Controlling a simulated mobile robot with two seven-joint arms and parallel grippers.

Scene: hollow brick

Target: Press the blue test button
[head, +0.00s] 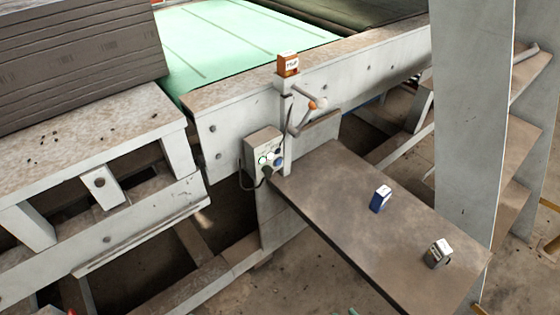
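A small grey control box (263,148) is mounted on the side of the pale conveyor frame, near the middle of the head view. Its face carries several small round buttons, pale, dark and blue. The blue button (278,162) is at the right of the face. Whether it is pressed in is too small to tell. A dark cable loops from the box. Neither of my grippers can be made out in this view.
A brown shelf (340,215) juts out below the box, carrying a small blue carton (380,198) and a dark, white-topped carton (438,253). A lever (305,115) with an orange knob and an orange carton (288,65) are above. A pale post (470,120) stands right.

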